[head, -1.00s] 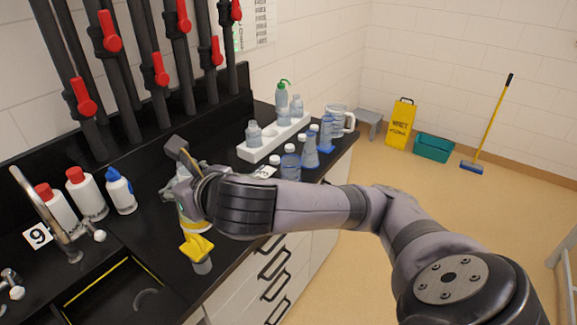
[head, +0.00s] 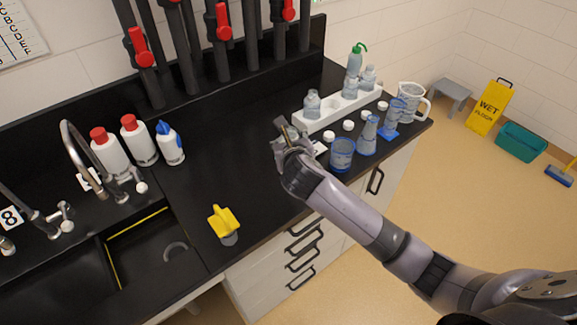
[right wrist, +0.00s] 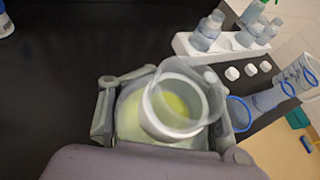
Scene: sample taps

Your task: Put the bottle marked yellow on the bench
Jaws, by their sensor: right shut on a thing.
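My right gripper (head: 284,132) is over the black bench (head: 225,120), left of the white rack. It is shut on an open-mouthed, translucent bottle (right wrist: 185,100) with yellow showing inside, seen from above in the right wrist view. In the head view the gripper mostly hides this bottle, and I cannot tell whether its base touches the bench. Its marking cannot be read now. My left gripper is out of view.
The white rack (head: 307,123) holds several clear bottles. Loose white caps (head: 328,136), a blue-tinted beaker (head: 342,154), flasks and a jug (head: 411,99) stand nearby. A yellow-topped object (head: 223,222) stands at the front. Bare bench lies left of the gripper.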

